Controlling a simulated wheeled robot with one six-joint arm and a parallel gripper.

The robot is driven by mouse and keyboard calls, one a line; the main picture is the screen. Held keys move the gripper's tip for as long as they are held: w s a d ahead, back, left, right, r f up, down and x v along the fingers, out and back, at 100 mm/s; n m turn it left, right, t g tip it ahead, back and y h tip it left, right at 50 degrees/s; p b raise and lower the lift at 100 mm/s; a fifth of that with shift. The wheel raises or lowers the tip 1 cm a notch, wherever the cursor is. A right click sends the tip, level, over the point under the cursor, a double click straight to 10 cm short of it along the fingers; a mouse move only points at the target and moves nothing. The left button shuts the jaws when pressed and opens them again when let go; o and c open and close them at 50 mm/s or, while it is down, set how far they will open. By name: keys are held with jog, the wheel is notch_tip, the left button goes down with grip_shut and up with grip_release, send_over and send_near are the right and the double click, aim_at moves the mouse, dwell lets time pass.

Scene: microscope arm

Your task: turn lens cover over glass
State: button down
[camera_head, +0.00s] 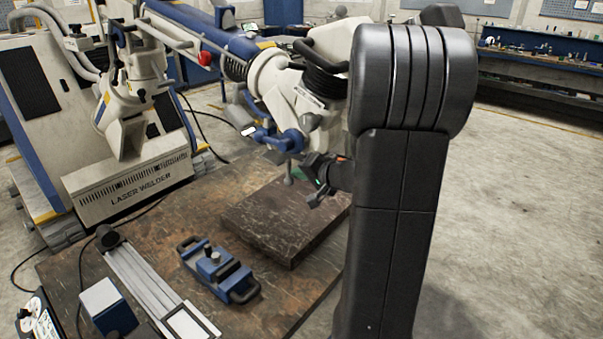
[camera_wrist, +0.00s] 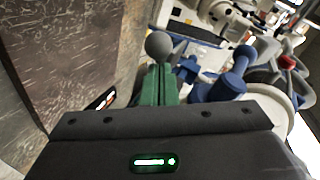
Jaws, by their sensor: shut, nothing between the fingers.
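The microscope head (camera_head: 297,105), pale with blue fittings, hangs from a blue boom above the bench. A blue fitting (camera_head: 285,140) on its underside, which may be the lens cover, has a small grey ball knob (camera_head: 289,180) below it. In the wrist view the ball knob (camera_wrist: 159,45) appears just past my fingertips, with blue parts (camera_wrist: 218,85) to its right. My gripper (camera_head: 314,196) is right of the knob in the head view. Its green fingers (camera_wrist: 155,80) are together and empty. I cannot tell whether they touch the knob. The glass is not clearly seen.
A dark stone slab (camera_head: 285,220) lies on the worn bench under the microscope head. A blue clamp-like device (camera_head: 217,270) and a metal rail (camera_head: 145,280) lie left of it. The laser welder (camera_head: 135,185) stands behind. My arm hides the bench's right side.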

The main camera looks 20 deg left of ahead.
jog(key=shift+a+b, duration=0.1)
jog(key=shift+b, duration=0.2)
jog(key=m+t+b, duration=0.1)
jog(key=s+a+t+h+b, duration=0.1)
jog(key=shift+a+f+m+b, duration=0.1)
jog(key=shift+f+m+b, duration=0.1)
jog(key=shift+m+b, duration=0.2)
jog(key=shift+s+a+r+m+t+h+b, duration=0.1)
jog(key=shift+s+a+m+t+h+b, duration=0.25)
jog(key=shift+a+m+t+h+b, duration=0.3)
jog(key=w+a+m+t+h+p, duration=0.1)
jog(key=a+m+t+h+p, duration=0.2)
jog(key=a+p, duration=0.4)
jog(key=shift+a+r+m+h, duration=0.15)
jog(key=shift+a+m+h, duration=0.5)
jog(key=shift+a, duration=0.4)
jog(key=shift+w+a+r, duration=0.1)
jog(key=shift+w, duration=0.05)
jog(key=shift+w+d, duration=0.15)
jog(key=shift+d, duration=0.05)
